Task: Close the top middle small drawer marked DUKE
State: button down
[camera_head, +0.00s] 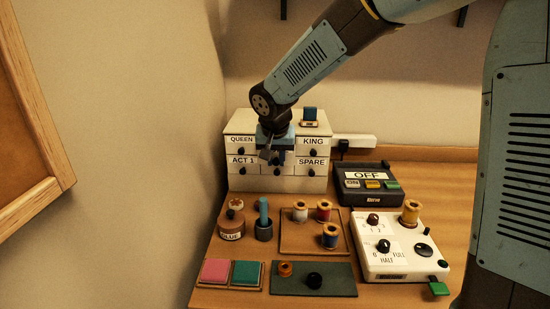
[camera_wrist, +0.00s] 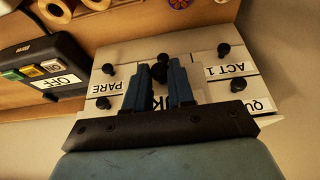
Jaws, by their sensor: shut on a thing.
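The white cabinet (camera_head: 300,185) of small drawers stands at the back of the table. My gripper (camera_head: 277,155) is in front of its top middle drawer, between QUEEN and KING, and hides most of that drawer. In the wrist view, where the labels are upside down, my gripper (camera_wrist: 162,78) has its two blue fingers close together on a dark knob (camera_wrist: 160,73). Part of a label (camera_wrist: 155,100) with a K shows between the fingers. I cannot tell how far this drawer stands out.
QUEEN (camera_head: 241,140), KING (camera_head: 313,142), ACT 1 (camera_head: 242,160) and SPARE (camera_head: 313,163) drawers surround it. A dark OFF switch box (camera_head: 352,187) stands to the right. Spools on a tray (camera_head: 290,245) and a white control panel (camera_head: 400,263) lie in front.

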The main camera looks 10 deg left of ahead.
dwell(0.3)
jog(key=w, duration=0.6)
jog(key=shift+a, duration=0.15)
jog(key=shift+w+r, duration=0.1)
jog(key=shift+w, duration=0.15)
jog(key=c, duration=1)
grip_release()
jog(key=v, duration=1.3)
jog(key=shift+s+r, duration=0.15)
jog(key=shift+r, duration=0.05)
